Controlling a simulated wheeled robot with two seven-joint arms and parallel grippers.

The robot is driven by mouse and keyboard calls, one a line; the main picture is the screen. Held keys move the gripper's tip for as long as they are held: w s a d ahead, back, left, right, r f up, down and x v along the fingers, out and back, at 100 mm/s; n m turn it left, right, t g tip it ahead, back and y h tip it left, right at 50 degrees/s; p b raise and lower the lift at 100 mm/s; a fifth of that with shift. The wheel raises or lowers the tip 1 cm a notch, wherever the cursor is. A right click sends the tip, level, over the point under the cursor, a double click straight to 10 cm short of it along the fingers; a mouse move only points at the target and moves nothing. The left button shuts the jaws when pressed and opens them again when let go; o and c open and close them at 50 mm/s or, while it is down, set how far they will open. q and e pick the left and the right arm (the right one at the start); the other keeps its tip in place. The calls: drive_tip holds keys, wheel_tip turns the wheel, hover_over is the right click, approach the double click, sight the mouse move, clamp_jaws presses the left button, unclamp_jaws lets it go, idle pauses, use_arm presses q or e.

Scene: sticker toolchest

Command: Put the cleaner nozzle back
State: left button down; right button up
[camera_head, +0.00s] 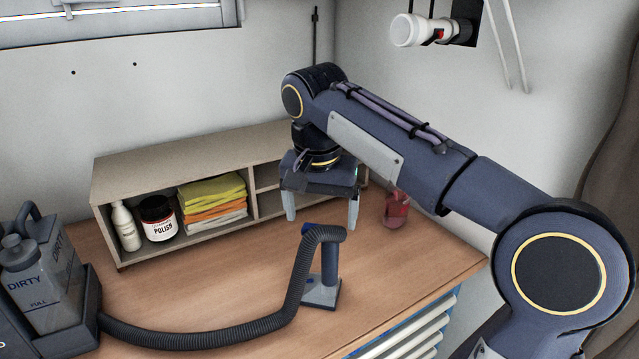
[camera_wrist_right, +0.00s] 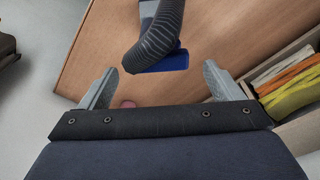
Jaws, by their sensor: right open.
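The cleaner nozzle (camera_head: 329,265) stands upright on the wooden table, its flat grey foot on the surface near the front right edge. A ribbed grey hose (camera_head: 300,270) joins its top and runs left to the cleaner (camera_head: 60,300), with its tank marked DIRTY. My right gripper (camera_head: 321,218) is open and empty, pointing down behind and above the nozzle's top. In the right wrist view, the hose (camera_wrist_right: 158,38) and a blue part of the nozzle (camera_wrist_right: 172,62) lie just beyond and between the open fingers (camera_wrist_right: 160,66). I see no contact. My left gripper is not in view.
A wooden shelf (camera_head: 190,160) along the wall holds a white bottle (camera_head: 126,227), a polish jar (camera_head: 158,218) and folded cloths (camera_head: 213,200). A red object (camera_head: 397,208) stands at the right back. The table's front middle is clear apart from the hose.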

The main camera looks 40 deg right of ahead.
wheel_tip(320, 180, up, 7)
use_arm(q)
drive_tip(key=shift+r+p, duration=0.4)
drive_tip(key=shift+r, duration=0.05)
use_arm(e)
drive_tip(key=s+a+f+n+t+y, duration=0.1)
drive_tip(key=s+a+f+n, duration=0.2)
drive_tip(key=f, duration=0.5)
drive_tip(key=s+a+f+n+t+y, duration=0.2)
drive_tip(key=s+a+f, duration=0.2)
drive_tip(key=s+f, duration=0.3)
drive_tip(key=s+a+f+n+t+y, duration=0.1)
drive_tip(key=s+a+f+n+y, duration=0.1)
drive_tip(key=f, duration=0.7)
drive_tip(key=s+a+n, duration=0.1)
drive_tip(key=s+a, duration=0.1)
drive_tip(key=s, duration=0.1)
drive_tip(key=shift+a+n, duration=0.3)
drive_tip(key=shift+a, duration=0.05)
